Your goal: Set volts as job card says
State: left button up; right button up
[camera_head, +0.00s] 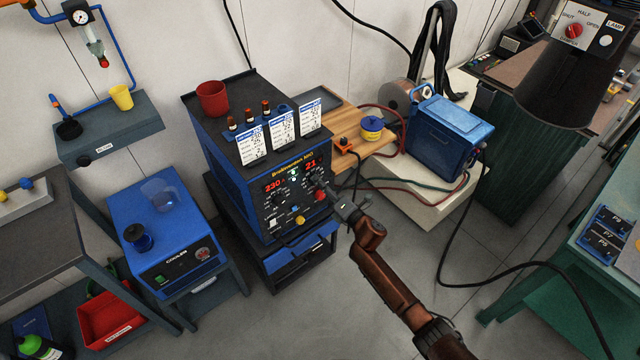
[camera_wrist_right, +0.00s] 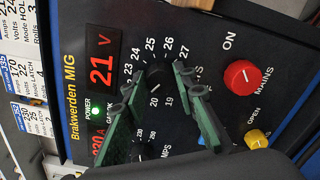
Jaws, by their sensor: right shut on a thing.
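The blue welder (camera_head: 228,140), marked Brakwerden MIG, has a black panel with red displays. The volts display (camera_wrist_right: 102,69) reads 21. The amps display (camera_head: 275,185) reads 230. In the right wrist view, the black volts knob (camera_wrist_right: 157,77) sits inside a dial numbered up to 27. My right gripper (camera_head: 331,190) has its green fingers (camera_wrist_right: 150,90) on either side of this knob, shut on it. Three white job cards (camera_head: 283,137) stand on the welder's front top edge; their small print is hard to read in the head view. My left gripper is not in view.
A red mains knob (camera_wrist_right: 240,77) and a yellow knob (camera_wrist_right: 257,138) sit close beside the volts knob. A red cup (camera_head: 212,98) stands on the welder. A blue cooler (camera_head: 165,240) is at left; a blue case (camera_head: 450,135) is at right. Cables cross the floor.

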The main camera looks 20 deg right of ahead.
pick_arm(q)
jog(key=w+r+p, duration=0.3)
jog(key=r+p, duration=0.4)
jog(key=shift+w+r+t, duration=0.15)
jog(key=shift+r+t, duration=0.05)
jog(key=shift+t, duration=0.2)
pick_arm(e)
jog(key=shift+s+a+f+m, duration=0.1)
jog(key=shift+f+m, duration=0.05)
jog(key=shift+m, duration=3.75)
jog(key=shift+w+f+m, duration=0.1)
jog(key=shift+m, duration=3.8)
jog(key=shift+s+a+f+m, duration=0.1)
jog(key=shift+f+m, duration=0.05)
jog(key=shift+m, duration=3.75)
jog(key=o, duration=1.1)
jog(key=shift+r, duration=0.1)
jog(key=v, duration=1.2)
